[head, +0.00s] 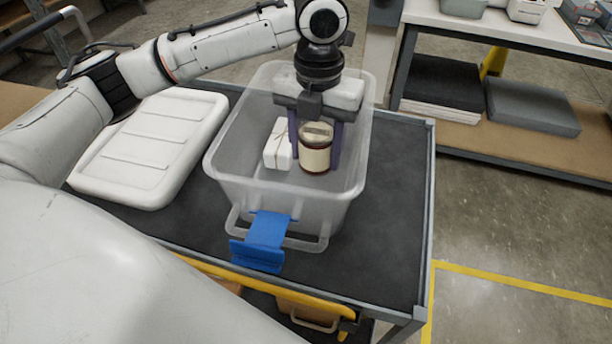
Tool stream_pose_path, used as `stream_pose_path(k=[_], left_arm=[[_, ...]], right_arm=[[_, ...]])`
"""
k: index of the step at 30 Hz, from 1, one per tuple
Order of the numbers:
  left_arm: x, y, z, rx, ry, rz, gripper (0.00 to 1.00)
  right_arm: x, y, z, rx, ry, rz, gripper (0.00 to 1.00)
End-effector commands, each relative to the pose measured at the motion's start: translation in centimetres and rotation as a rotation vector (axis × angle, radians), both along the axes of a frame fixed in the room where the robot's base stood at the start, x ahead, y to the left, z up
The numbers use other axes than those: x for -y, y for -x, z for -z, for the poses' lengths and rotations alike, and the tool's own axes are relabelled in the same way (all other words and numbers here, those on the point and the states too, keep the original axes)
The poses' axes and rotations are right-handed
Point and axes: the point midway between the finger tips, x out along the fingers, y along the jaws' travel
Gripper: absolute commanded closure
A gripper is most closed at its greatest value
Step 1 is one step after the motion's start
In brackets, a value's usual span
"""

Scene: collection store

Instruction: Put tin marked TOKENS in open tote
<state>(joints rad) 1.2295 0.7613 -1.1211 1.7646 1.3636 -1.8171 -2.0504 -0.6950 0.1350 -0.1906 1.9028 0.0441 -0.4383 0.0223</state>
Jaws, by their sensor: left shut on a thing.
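The open tote (220,160) is a translucent grey-white bin on the dark top of a cart. My left gripper (318,150) points down inside the tote, its two dark fingers on either side of a round tin (315,160). The tin has a cream label and dark red-brown bands, and the gripper is shut on it. It is upright, low in the tote; I cannot tell if it touches the floor. No lettering is readable on the side facing me. My right gripper is not in view.
A small white tied box (279,144) lies in the tote, left of the tin. A white lid (150,145) lies on the cart (395,190) left of the tote. A blue tag (262,240) hangs at the tote's front handle. Shelving (540,145) stands at the upper right.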

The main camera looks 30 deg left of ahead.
Motion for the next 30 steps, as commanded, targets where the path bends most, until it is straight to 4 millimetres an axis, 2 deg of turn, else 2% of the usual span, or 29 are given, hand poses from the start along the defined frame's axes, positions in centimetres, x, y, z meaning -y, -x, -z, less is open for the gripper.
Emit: stream_pose_path(k=[3,11,18,30], left_arm=[[0.0,0.1,2.1,-0.003,0.000,0.000,0.85],[0.0,0.1,5.1,-0.002,0.000,0.000,0.85],[0.0,0.1,8.8,-0.001,-0.001,0.001,0.85],[0.0,0.1,9.4,0.000,0.000,0.001,0.85]], right_arm=[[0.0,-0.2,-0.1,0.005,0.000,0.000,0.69],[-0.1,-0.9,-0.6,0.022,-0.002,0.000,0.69],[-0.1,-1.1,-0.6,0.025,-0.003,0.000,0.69],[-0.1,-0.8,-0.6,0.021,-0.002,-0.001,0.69]])
